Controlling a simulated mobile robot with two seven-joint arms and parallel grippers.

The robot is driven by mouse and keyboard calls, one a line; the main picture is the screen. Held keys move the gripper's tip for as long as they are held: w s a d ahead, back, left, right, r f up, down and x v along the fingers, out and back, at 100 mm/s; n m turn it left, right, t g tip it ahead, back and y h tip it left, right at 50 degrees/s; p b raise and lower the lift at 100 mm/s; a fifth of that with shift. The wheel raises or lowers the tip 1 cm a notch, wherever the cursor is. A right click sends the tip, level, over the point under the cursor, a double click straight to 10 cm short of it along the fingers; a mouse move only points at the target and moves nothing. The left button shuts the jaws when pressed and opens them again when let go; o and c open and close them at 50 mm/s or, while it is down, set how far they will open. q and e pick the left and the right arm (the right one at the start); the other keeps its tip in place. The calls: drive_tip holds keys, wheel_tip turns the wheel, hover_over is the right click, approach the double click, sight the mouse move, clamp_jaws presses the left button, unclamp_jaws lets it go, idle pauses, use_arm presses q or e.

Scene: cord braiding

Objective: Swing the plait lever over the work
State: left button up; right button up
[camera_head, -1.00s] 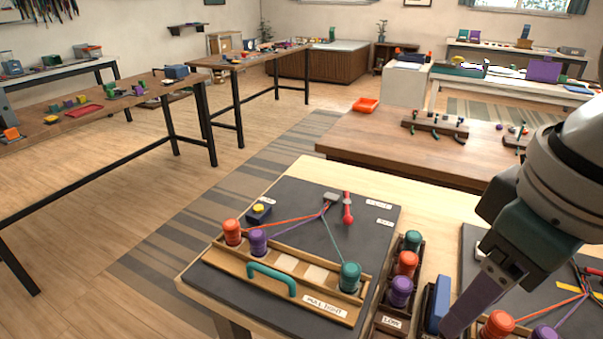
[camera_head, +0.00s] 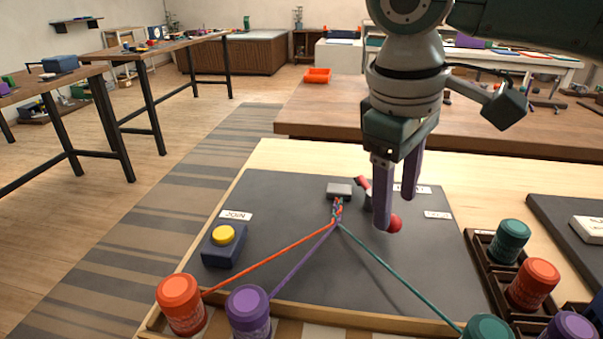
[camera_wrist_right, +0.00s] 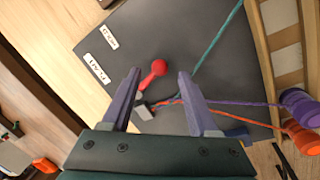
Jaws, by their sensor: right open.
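The red plait lever lies on the dark work mat (camera_head: 290,195), its round knob (camera_head: 394,223) toward me and right of the grey clamp (camera_head: 339,190). My right gripper (camera_head: 397,210) is open above the lever, fingers pointing down; one finger hides part of its arm. In the right wrist view the lever (camera_wrist_right: 154,72) shows between the two fingertips (camera_wrist_right: 159,74), with no grip on it. Orange, purple and teal cords (camera_head: 385,264) fan out from a short twisted piece below the clamp. My left gripper is not in view.
A blue block with a yellow button (camera_head: 223,236) sits on the mat's left. Orange (camera_head: 181,303), purple (camera_head: 249,312) and teal (camera_head: 488,328) spools stand along the front. A rack of spare spools (camera_head: 532,284) is at right. The mat's left middle is clear.

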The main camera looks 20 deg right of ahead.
sight(393, 217)
drive_tip(key=shift+w+d+f, duration=0.1)
drive_tip(key=shift+d+f, duration=0.05)
drive_tip(key=shift+f, duration=0.65)
drive_tip(key=shift+w+d+f, duration=0.1)
drive_tip(key=shift+f, duration=0.7)
drive_tip(key=shift+c, duration=0.3)
clamp_jaws()
